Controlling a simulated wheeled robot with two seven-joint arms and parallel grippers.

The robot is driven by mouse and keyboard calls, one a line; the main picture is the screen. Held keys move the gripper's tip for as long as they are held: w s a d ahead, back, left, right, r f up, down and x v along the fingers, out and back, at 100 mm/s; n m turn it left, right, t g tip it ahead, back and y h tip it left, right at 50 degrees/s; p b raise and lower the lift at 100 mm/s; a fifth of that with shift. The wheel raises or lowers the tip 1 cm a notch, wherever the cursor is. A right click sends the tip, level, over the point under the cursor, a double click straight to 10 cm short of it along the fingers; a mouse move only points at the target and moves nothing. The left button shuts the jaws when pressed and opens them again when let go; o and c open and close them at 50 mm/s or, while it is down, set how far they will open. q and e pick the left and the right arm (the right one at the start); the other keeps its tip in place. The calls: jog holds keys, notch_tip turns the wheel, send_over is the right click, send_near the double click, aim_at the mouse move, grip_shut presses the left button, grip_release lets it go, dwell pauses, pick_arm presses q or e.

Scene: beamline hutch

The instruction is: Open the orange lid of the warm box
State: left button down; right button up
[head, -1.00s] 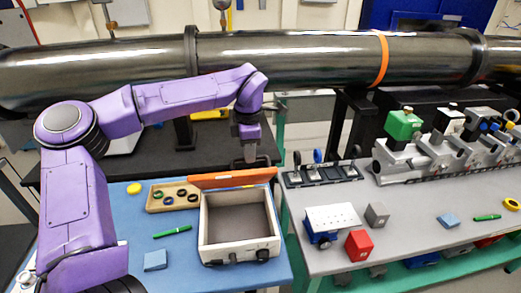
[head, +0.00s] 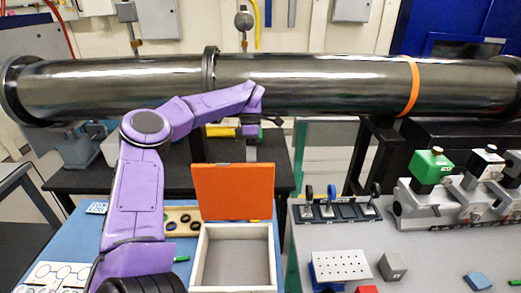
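The warm box (head: 198,262) stands on the blue table top, pale-walled with a grey interior that I can see into. Its orange lid (head: 232,192) stands raised at the box's back edge, its broad face toward me. My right gripper is out of view.
A wooden tray (head: 172,214) with dark rings lies left of the box, partly behind my arm. A large dark pipe (head: 310,84) crosses behind. On the grey table at right are a white-topped blue block (head: 340,267), a grey cube (head: 392,266) and a rail assembly (head: 430,205).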

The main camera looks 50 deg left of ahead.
pick_arm(q)
jog(key=shift+a+f, duration=0.15)
jog(key=shift+f, duration=0.3)
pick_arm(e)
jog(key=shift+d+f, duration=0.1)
